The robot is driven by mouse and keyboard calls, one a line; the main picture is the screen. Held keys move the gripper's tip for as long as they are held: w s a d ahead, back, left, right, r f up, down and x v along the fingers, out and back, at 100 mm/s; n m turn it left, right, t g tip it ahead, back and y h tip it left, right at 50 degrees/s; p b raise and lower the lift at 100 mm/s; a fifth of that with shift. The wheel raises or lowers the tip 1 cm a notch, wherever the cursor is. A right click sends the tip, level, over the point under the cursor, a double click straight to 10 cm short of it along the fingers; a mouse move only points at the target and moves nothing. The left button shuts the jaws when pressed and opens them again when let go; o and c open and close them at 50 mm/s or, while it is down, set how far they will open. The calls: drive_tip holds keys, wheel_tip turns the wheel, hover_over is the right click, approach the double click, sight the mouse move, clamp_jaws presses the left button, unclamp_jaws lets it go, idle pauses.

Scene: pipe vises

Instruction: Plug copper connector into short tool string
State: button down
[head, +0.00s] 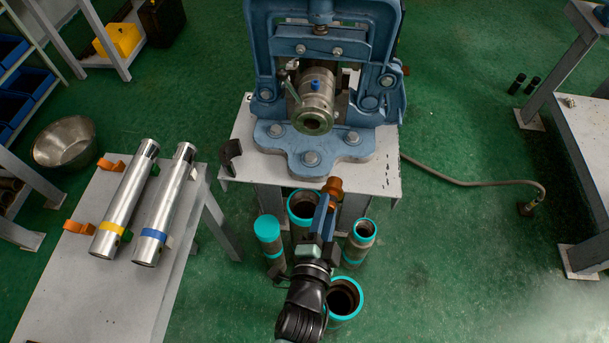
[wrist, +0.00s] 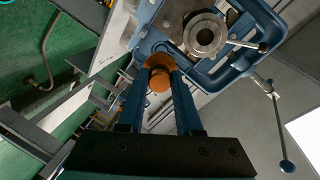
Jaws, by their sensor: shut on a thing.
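The copper connector (head: 333,186) is an orange-brown stepped piece at the tip of my gripper (head: 327,205). My gripper is shut on it, and the wrist view shows the connector (wrist: 159,77) between the ends of the two blue fingers (wrist: 162,90). A short steel cylinder, apparently the short tool string (head: 316,96), is clamped in the blue vise with its round open end facing me. In the wrist view its bored end (wrist: 205,37) lies above and right of the connector. The two are apart.
The blue vise (head: 312,158) stands on a pale table (head: 384,178). Several teal-ended pipes (head: 267,229) stand below my arm. Two silver cylinders (head: 125,198) lie on the left bench (head: 60,290). In the wrist view, a ball-ended handle (wrist: 287,166) sticks out from the vise.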

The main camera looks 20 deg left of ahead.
drive_tip(key=w+a+r+n+t+y, duration=0.1)
drive_tip(key=w+a+r+y, duration=0.1)
drive_tip(key=a, duration=0.4)
drive_tip(key=shift+w+a+r+t+y, duration=0.35)
drive_tip(key=shift+w+r, duration=0.5)
drive_tip(key=shift+w, duration=0.4)
drive_tip(key=shift+s+a, duration=0.1)
drive_tip(key=shift+b+x, duration=0.35)
drive_tip(key=shift+x, duration=1.45)
drive_tip(key=shift+x, duration=1.1)
